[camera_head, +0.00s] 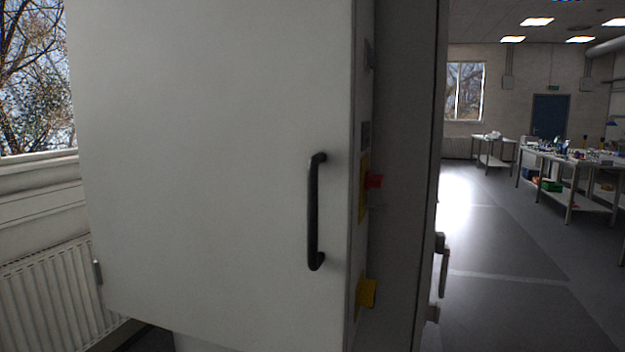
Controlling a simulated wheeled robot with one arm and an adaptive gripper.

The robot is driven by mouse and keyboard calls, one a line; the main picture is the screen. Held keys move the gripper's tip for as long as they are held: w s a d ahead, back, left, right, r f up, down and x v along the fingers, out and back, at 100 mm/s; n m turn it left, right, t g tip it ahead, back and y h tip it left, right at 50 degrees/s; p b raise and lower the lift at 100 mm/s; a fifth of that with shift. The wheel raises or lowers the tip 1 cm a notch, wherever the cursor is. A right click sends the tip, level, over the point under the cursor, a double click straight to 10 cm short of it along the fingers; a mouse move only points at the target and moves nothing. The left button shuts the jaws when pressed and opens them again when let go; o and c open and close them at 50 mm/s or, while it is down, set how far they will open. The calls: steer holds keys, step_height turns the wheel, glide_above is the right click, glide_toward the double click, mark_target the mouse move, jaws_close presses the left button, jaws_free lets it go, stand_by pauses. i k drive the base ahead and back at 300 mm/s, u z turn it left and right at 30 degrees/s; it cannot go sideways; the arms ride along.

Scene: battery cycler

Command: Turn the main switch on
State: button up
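A tall light-grey cabinet (210,150) fills the left and middle of the head view. Lower on the same side is a yellow block-shaped part (367,293). Which of these is the main switch, and its setting, I cannot tell from this angle. My gripper is not in view.
A black bar handle (315,212) is on the cabinet's front. A darker upright panel (405,150) stands beside the switch side, with latch-like parts (442,262) on its edge. A radiator (50,297) is at left. Open floor (510,285) and benches (575,163) lie right.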

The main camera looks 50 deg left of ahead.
mark_target(374, 181)
steer(key=u, duration=1.1)
steer(key=i, duration=0.95)
steer(key=u, duration=0.7)
steer(key=k, duration=0.75)
steer(key=u, duration=1)
steer(key=i, duration=0.2)
steer(key=z, duration=0.3)
